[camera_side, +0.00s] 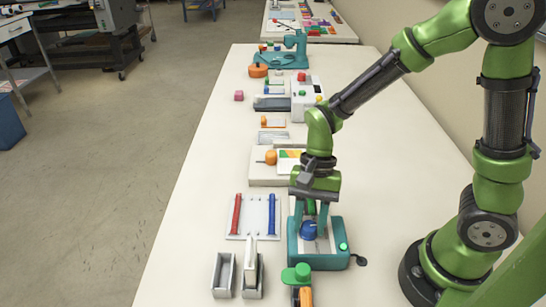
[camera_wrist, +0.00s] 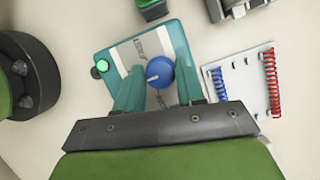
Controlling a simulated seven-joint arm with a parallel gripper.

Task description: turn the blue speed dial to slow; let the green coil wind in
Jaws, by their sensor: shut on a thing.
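The teal machine (camera_side: 333,262) stands near the front of the bench, with the blue dial (camera_side: 309,230) on its top. In the wrist view the dial (camera_wrist: 160,72) has a short white pointer mark towards the left.
A lit green button (camera_side: 343,246) is on the machine's right side. A white plate (camera_side: 254,216) with a red and a blue coil lies to the left. Grey bins (camera_side: 223,275) and a green-and-orange item (camera_side: 297,274) stand in front. The bench right of the machine is mostly clear.

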